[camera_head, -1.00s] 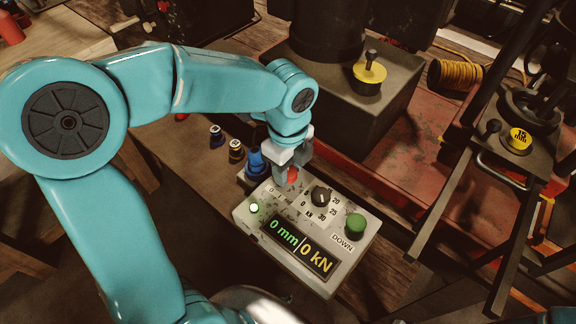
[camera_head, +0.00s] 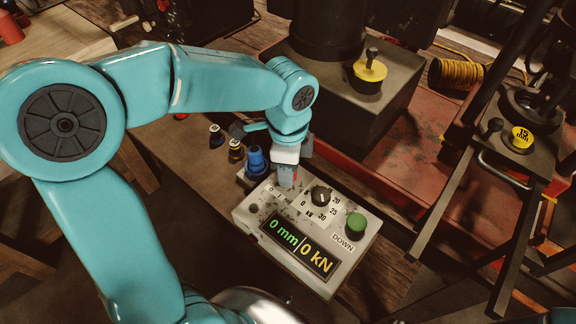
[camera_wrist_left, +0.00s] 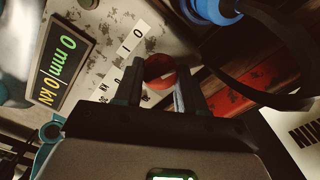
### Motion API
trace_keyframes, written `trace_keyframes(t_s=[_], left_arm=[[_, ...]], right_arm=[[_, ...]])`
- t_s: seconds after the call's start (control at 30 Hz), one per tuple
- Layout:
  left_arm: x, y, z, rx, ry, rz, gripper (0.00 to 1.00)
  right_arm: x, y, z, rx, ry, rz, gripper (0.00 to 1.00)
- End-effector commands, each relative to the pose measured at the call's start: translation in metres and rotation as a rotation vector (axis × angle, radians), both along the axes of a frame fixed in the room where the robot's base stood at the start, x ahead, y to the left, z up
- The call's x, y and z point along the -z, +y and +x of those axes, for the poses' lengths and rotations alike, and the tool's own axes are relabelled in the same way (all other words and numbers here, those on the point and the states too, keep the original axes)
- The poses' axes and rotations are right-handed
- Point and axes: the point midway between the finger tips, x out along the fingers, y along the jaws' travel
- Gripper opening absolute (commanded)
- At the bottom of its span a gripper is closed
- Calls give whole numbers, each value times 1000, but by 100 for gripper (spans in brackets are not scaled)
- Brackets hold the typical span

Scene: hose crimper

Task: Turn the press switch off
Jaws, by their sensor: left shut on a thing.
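The grey press control box (camera_head: 262,218) sits on the bench below my left arm. My left gripper (camera_head: 287,178) points down at its back edge and is shut on the red switch (camera_wrist_left: 160,68). In the wrist view the red switch sits between the two fingers, beside a white label marked O and I (camera_wrist_left: 131,38). The fingers hide much of the switch in the head view. The round lamp (camera_head: 253,208) on the box is dark. The display (camera_head: 300,248) reads 0 mm and 0 kN. My right gripper is not in view.
A black dial (camera_head: 320,195) and a green DOWN button (camera_head: 356,227) are on the same box. A blue fitting (camera_head: 256,160) stands close to the left gripper. Smaller fittings (camera_head: 235,150) stand farther left. The press base (camera_head: 350,115) rises behind.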

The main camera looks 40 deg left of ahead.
Motion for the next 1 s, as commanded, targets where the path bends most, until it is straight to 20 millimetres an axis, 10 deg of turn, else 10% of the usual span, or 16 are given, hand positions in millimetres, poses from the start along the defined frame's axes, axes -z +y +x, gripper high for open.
trace_keyframes(t_s=[1.0], left_arm=[[-3,1,3,-896,-12,-4,9]], right_arm=[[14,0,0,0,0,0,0]])
